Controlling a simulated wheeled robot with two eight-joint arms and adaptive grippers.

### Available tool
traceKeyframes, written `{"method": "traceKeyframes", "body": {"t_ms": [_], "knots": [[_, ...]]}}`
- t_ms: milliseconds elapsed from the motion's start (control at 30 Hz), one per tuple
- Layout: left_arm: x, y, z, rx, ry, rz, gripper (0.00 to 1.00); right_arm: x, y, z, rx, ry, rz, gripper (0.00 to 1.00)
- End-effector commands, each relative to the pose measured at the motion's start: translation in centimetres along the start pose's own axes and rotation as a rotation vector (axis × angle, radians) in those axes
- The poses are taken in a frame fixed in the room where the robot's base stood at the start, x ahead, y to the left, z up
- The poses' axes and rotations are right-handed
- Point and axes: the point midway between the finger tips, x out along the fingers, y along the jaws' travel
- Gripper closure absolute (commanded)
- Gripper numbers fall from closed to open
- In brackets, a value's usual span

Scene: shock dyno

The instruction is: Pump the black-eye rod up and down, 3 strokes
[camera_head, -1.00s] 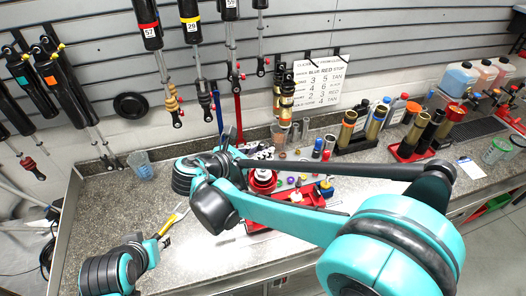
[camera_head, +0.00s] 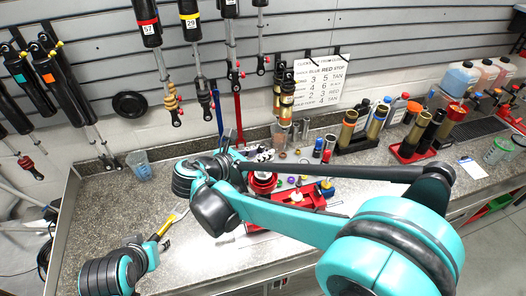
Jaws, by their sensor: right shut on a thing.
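My right arm reaches in from the right and bends back over the bench. Its gripper (camera_head: 230,146) is mostly hidden behind my own wrist; dark finger parts show just above it. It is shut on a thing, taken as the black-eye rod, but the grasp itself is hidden. A hanging shock labelled 29 (camera_head: 190,23) has a rod that ends in a dark eye (camera_head: 207,117), up and left of the gripper.
A red tray (camera_head: 315,198) with small parts lies behind my right forearm, beside a round red fixture (camera_head: 263,183). A yellow-handled tool (camera_head: 168,227) lies near my left arm. Bottles and cylinders line the back right.

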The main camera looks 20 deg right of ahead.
Motion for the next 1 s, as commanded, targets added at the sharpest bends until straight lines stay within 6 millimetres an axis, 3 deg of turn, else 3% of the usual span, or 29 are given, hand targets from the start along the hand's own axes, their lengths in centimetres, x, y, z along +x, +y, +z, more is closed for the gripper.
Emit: {"method": "traceKeyframes", "body": {"t_ms": [433,867,900,1000], "knots": [[2.5,0.0,1.8,0.0,0.0,0.0,0.62,1.4,0.0,-3.3,0.0,0.0,0.0,1.0],[2.6,0.0,1.8,0.0,0.0,0.0,0.62,1.4,0.0,-3.4,0.0,0.0,0.0,1.0],[2.6,0.0,1.8,0.0,0.0,0.0,0.62,1.4,0.0,-3.4,0.0,0.0,0.0,0.85],[2.6,0.0,1.8,0.0,0.0,0.0,0.62,1.4,0.0,-3.4,0.0,0.0,0.0,0.63]]}}
